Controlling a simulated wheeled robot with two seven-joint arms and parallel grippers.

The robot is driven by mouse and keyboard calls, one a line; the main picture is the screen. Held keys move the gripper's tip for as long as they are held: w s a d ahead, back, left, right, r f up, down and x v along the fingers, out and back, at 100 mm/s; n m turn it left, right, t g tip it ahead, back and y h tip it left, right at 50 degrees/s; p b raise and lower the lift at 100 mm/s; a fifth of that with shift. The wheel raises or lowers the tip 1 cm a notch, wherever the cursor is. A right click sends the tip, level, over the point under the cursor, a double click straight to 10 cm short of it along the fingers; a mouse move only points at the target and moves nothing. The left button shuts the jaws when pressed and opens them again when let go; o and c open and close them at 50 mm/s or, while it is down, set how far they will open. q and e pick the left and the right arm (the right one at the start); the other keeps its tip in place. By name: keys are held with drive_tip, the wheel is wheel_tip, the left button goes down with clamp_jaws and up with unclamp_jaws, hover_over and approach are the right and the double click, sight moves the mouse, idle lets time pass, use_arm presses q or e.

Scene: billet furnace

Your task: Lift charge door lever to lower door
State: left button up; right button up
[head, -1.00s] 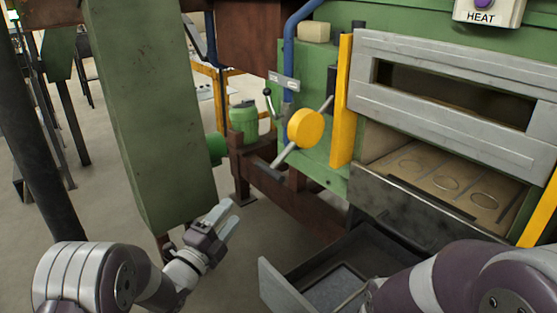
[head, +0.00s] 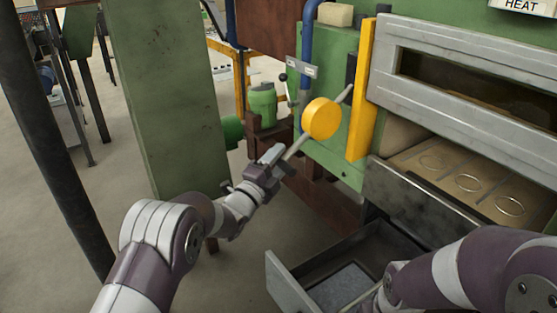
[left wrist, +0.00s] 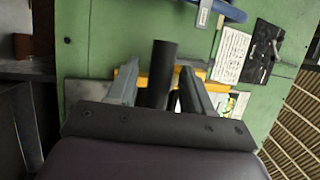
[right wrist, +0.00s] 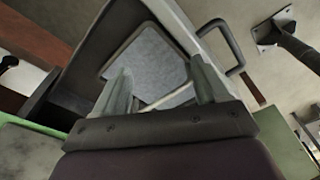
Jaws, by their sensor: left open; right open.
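The charge door lever (head: 298,146) is a thin grey rod through a round yellow hub (head: 321,119) on the green furnace side. It slants, with its lower end toward my left gripper (head: 277,160). In the left wrist view the open fingers (left wrist: 158,88) stand on either side of a dark round bar (left wrist: 161,70), which looks like the lever's end; I see no clear contact. The grey charge door (head: 470,75) is raised, with an opening below it. My right gripper (right wrist: 163,90) is open and empty above a drawer; the head view barely shows it.
The open metal drawer (head: 283,283) juts out below the furnace mouth. A green column (head: 170,90) stands left of the lever, and a dark post (head: 45,140) further left. A yellow upright bar (head: 362,90) is beside the door. Flat rings lie on the hearth (head: 440,170).

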use_arm(q)
drive_tip(key=shift+w, duration=0.15)
clamp_jaws()
drive_tip(key=s+a+r+m+g+y+p, duration=0.1)
drive_tip(key=a+r+m+g+y+p, duration=0.2)
drive_tip(key=r+p, duration=1.2)
drive_tip(key=s+a+r+g+y+p, duration=0.15)
drive_tip(key=r+g+p, duration=0.25)
drive_tip(key=r+p, duration=1.15)
drive_tip(key=w+d+r+p, duration=0.2)
drive_tip(key=d+r+p, duration=0.1)
drive_tip(key=p, duration=0.8)
drive_tip(key=shift+w+d+y, duration=0.25)
drive_tip(key=shift+d+y, duration=0.2)
drive_tip(key=shift+d, duration=0.35)
